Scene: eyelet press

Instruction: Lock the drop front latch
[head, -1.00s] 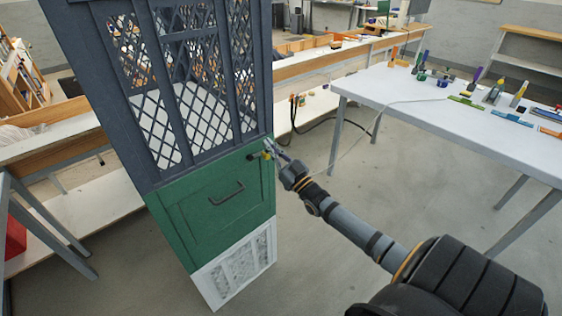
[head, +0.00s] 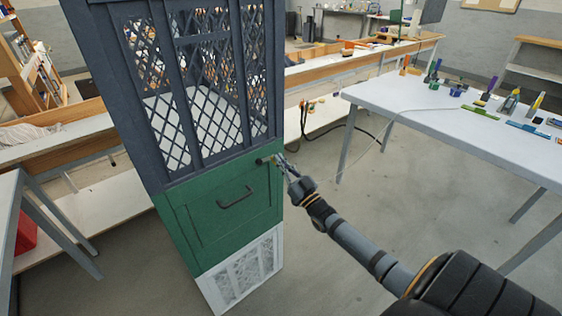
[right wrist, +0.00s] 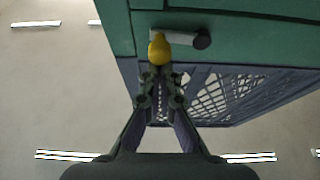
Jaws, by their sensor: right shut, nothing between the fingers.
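The drop front is a green panel (head: 215,225) with a dark bar handle (head: 236,198), and it is closed flush in the cabinet. Its latch (head: 262,161) sits at the panel's upper right, with a dark round pivot. The right wrist view shows the latch's pale lever (right wrist: 178,36), lying about level, with a yellow knob (right wrist: 159,49) at the end away from the black pivot (right wrist: 202,40). My right gripper (head: 281,158) is shut and empty, its fingertips (right wrist: 160,75) right at the knob. I cannot tell whether they touch it. My left gripper is not in view.
Above the panel stands the dark cabinet's lattice front (head: 190,90); a white lattice base (head: 242,275) is below. A white table (head: 450,125) with several tools stands to the right. A wooden-edged bench (head: 60,130) runs behind.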

